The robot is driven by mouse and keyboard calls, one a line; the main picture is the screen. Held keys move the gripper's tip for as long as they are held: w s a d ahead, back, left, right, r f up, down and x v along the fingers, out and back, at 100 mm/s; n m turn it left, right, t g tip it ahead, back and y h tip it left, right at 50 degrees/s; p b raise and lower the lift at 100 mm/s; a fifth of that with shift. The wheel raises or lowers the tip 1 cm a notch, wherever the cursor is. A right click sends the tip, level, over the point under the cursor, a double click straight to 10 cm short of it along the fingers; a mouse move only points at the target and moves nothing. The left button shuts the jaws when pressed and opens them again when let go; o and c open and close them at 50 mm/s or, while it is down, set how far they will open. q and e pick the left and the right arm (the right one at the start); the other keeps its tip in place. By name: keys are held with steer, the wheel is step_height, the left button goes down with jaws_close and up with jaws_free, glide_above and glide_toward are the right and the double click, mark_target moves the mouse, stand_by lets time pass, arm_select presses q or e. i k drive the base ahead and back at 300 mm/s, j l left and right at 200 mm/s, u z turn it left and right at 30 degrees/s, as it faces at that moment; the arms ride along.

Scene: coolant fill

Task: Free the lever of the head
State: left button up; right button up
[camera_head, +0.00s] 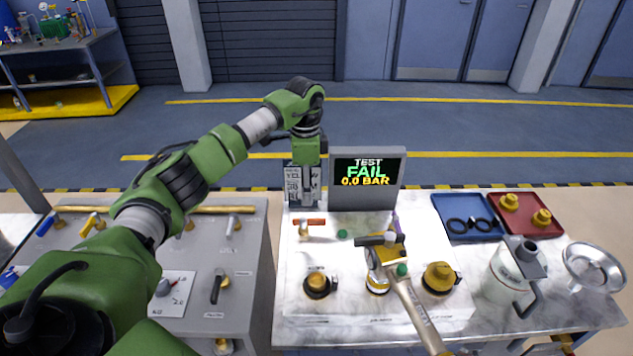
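The head is, as far as I can tell, the yellow fitting (393,252) on the white panel, with a black lever (376,240) across its top and a long grey-beige hose or handle (415,312) running toward the front edge. I cannot tell whether anything holds the lever. My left gripper (306,203) points down at the panel's back left, in front of a printed card (292,184) and just behind a red-handled valve (310,222). It is well left of the head and apart from it. Its fingers are too small to read. My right gripper is out of view.
A test screen (367,172) reads FAIL, 0.0 BAR. A yellow cap (440,277) and black-ringed fitting (318,283) flank the head. Right are a blue tray (453,236), red tray (555,229), white jug (508,272) and funnel (594,265). A grey valve cabinet (250,250) stands left.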

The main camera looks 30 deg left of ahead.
mark_target(389, 239)
steer(key=k+l, duration=0.75)
steer(key=k, duration=0.1)
